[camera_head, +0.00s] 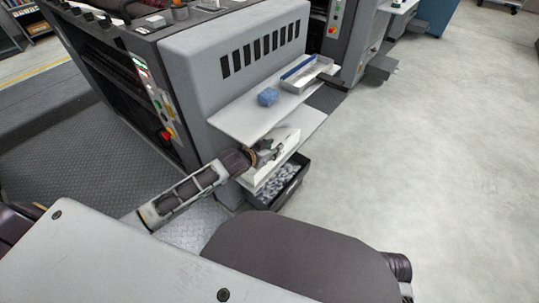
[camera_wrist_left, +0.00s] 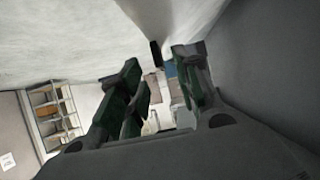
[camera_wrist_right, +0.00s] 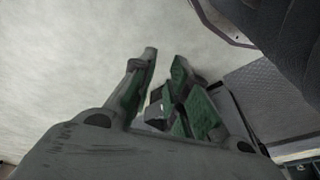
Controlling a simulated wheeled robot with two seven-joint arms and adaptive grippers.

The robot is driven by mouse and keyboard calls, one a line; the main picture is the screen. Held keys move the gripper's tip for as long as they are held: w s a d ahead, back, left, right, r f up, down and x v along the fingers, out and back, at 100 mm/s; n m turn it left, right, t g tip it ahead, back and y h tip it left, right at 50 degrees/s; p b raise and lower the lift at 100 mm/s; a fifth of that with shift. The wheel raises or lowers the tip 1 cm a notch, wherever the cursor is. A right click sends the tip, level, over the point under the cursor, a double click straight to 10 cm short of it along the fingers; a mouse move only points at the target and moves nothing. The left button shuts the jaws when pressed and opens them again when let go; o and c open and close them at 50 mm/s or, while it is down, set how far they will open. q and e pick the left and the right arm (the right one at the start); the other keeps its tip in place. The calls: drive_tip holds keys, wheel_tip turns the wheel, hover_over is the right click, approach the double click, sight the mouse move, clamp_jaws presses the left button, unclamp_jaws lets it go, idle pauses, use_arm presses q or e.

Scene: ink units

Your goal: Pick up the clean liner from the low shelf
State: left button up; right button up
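A pale, tray-like piece, possibly the clean liner (camera_head: 287,141), lies at the low shelf (camera_head: 309,120) under the upper shelf. My left gripper (camera_head: 268,151) is at its near left side and overlaps it in the head view; I cannot tell whether they touch. In the left wrist view, my left gripper's fingers (camera_wrist_left: 158,85) are apart with no object clearly held between them. Pale surfaces fill the top of that view. My right gripper (camera_wrist_right: 166,75) shows in its wrist view with its fingers apart and empty, over pale floor.
The upper shelf (camera_head: 235,117) holds a blue crumpled cloth (camera_head: 267,97) and a shallow grey tray (camera_head: 308,74). A black crate (camera_head: 250,201) with crumpled grey-white material stands below the low shelf. The grey machine (camera_head: 195,75) rises behind. Floor to the right is clear.

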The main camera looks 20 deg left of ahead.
use_arm(q)
drive_tip(key=shift+b+x, duration=0.35)
drive_tip(key=shift+x, duration=1.3)
use_arm(e)
drive_tip(key=r, duration=0.2)
drive_tip(key=shift+s+a+r, duration=0.1)
drive_tip(key=shift+a+r, duration=0.1)
drive_tip(key=shift+r, duration=0.1)
drive_tip(key=shift+r+t, duration=0.1)
drive_tip(key=shift+t, duration=0.2)
use_arm(q)
drive_tip(key=shift+c, duration=0.5)
drive_tip(key=c, duration=0.4)
clamp_jaws()
drive_tip(key=shift+f, duration=0.1)
use_arm(e)
drive_tip(key=shift+f, duration=0.25)
drive_tip(key=shift+r, duration=0.1)
